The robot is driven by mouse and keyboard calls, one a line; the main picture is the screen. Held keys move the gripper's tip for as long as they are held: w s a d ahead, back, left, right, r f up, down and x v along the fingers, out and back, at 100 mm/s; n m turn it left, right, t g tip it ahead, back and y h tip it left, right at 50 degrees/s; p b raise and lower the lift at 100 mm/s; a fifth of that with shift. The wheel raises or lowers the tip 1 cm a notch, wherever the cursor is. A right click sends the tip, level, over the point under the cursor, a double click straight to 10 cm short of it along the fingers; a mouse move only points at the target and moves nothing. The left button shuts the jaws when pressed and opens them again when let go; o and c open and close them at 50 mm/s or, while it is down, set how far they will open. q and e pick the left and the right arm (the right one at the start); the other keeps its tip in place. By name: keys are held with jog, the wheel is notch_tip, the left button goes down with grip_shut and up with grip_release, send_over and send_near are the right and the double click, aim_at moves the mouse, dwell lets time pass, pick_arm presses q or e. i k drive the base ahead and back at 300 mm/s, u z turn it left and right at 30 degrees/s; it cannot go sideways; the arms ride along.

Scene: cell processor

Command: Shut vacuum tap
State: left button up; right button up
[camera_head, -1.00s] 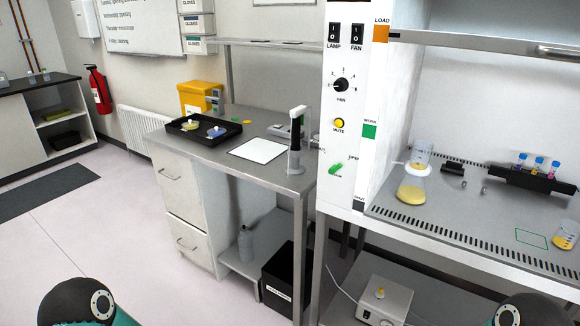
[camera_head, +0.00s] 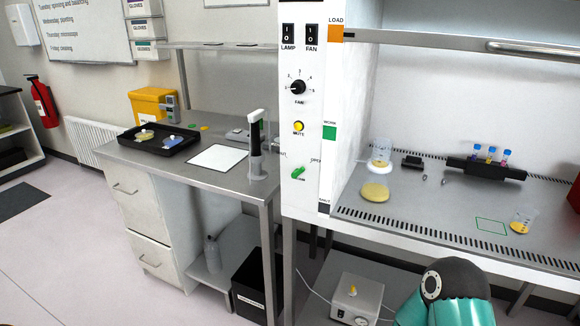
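The green vacuum tap (camera_head: 298,172) sits low on the white control panel (camera_head: 299,130) at the left end of the cabinet. Its handle lies aslant, with its right end raised towards the partly readable "OPEN" label. A "SHUT" label, also partly readable, is on its left. Neither of my grippers is in view. A rounded dark and teal part of my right arm (camera_head: 452,292) shows at the bottom right, well apart from the tap.
A side bench left of the panel holds a black tray (camera_head: 160,140) and an upright pipette-like device (camera_head: 257,150). A white pump box (camera_head: 343,299) stands below. The space before the panel looks clear.

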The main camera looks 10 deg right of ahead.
aim_at(295, 175)
jog(key=i, duration=0.9)
jog(key=z, duration=0.05)
